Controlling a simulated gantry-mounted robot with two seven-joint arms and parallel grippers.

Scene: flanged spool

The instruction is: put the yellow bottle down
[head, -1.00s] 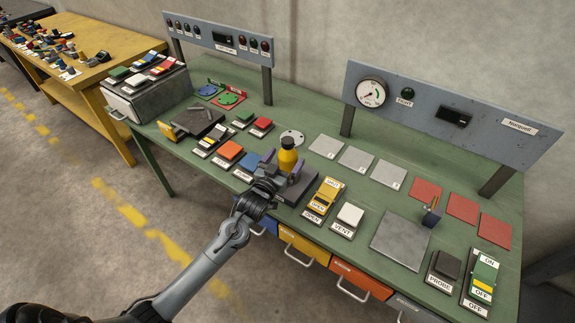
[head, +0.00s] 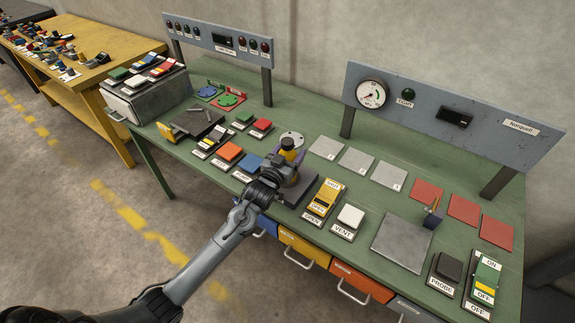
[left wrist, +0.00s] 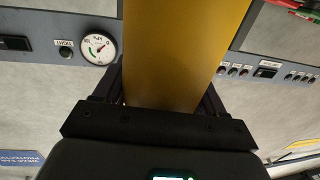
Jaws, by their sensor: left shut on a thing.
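The yellow bottle (head: 290,155) with a dark cap is at the middle of the green bench in the head view, largely hidden behind my left gripper (head: 288,166). The left gripper is shut on the bottle. In the left wrist view the bottle's yellow body (left wrist: 180,55) fills the middle between the dark fingers. A dark grey plate (head: 300,190) lies under the gripper. The bottle's base is hidden, so I cannot tell whether it touches anything. My right gripper is not in view.
A round light disc (head: 292,138) lies just behind the bottle. A yellow OPEN switch (head: 326,196) and a white VENT switch (head: 350,217) stand to the right. Grey pads (head: 356,159) lie behind. A large grey plate (head: 401,242) is clear.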

